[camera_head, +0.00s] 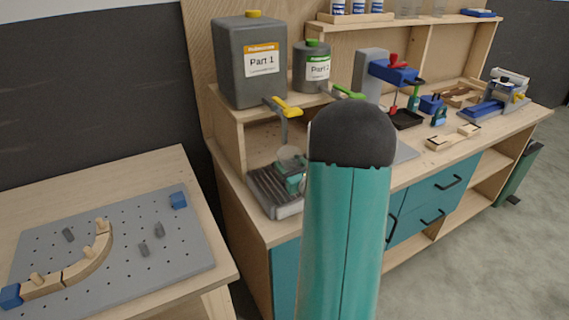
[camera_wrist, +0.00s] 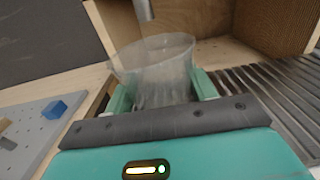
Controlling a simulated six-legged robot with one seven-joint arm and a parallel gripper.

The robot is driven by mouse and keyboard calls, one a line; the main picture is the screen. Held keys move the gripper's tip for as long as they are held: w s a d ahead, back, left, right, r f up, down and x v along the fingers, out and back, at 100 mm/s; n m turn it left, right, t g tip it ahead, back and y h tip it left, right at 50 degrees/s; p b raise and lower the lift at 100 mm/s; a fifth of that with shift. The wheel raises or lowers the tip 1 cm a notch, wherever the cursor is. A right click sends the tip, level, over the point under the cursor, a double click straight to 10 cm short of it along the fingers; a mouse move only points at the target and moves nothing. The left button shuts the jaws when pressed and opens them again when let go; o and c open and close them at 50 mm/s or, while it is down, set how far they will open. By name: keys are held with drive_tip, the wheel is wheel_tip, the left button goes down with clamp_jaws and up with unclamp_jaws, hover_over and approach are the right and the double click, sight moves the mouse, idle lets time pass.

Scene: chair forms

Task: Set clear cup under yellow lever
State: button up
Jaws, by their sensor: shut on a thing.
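The clear cup (camera_wrist: 155,75) is between my gripper's fingers in the wrist view, mouth up and slightly tilted in the picture. My gripper (camera_wrist: 160,95) is shut on it. In the head view, the cup (camera_head: 291,156) shows small below the yellow lever (camera_head: 286,107), with my gripper (camera_head: 292,178) over the slatted drip tray (camera_head: 266,190). The lever's grey spout (camera_wrist: 144,10) comes down just above and behind the cup's rim in the wrist view. I cannot tell whether the cup's base touches the tray. My teal arm hides the area to the right.
A grey Part 1 canister (camera_head: 250,85) and a smaller Part 2 canister (camera_head: 312,75) stand on the shelf above. A green lever (camera_head: 347,92) is to the right. A pegboard table (camera_head: 120,245) with curved wood pieces is at left. A red and blue press (camera_head: 392,75) stands further right.

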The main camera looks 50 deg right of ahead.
drive_tip(key=x, duration=0.3)
drive_tip(key=shift+w, duration=0.1)
drive_tip(key=shift+f, duration=0.75)
drive_tip(key=shift+f, duration=0.2)
drive_tip(key=o, duration=0.8)
drive_tip(key=shift+c, duration=0.2)
drive_tip(key=shift+r, duration=0.1)
